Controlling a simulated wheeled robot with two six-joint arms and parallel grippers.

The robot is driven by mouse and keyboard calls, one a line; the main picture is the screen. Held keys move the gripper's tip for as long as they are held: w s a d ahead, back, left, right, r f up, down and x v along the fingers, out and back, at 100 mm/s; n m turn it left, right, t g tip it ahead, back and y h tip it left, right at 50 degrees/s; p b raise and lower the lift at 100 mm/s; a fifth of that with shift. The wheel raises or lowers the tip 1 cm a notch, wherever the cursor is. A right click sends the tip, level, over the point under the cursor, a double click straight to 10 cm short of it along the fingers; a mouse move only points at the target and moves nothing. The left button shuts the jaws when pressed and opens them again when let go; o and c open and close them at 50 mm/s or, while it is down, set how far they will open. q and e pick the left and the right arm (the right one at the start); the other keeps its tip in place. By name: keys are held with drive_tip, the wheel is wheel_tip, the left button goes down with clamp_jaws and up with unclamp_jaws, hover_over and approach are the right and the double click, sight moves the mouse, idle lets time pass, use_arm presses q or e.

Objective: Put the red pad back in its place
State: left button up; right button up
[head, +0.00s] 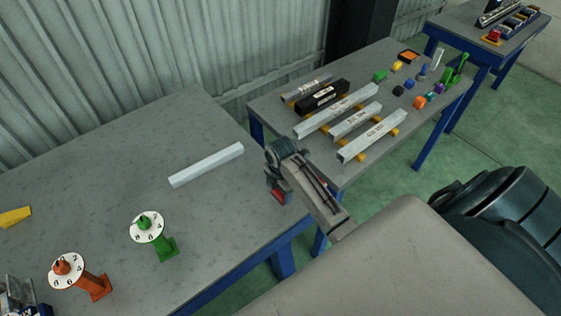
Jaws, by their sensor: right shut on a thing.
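My right gripper (275,186) reaches in over the right front part of the near table. It points down and is shut on a small red thing (281,196), which looks like the red pad. Only part of it shows, below the dark gripper body. I cannot tell whether it touches the table top. Another red piece (494,35) sits on a yellow base on the far table at the top right. My left gripper is not in view.
The near grey table (110,165) holds a pale bar (206,165), a green dial stand (166,248), an orange dial stand (98,287) and a yellow piece (14,216). The middle table (340,180) holds several metal bars and small coloured parts. A gap separates these tables.

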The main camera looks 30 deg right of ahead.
sight(281, 196)
wheel_tip(281, 196, down, 2)
drive_tip(key=shift+f+p, duration=0.15)
drive_tip(key=shift+p, duration=0.45)
drive_tip(key=shift+f, duration=0.55)
drive_tip(key=o, duration=1)
drive_tip(key=shift+f, duration=0.1)
drive_tip(key=shift+c, duration=0.2)
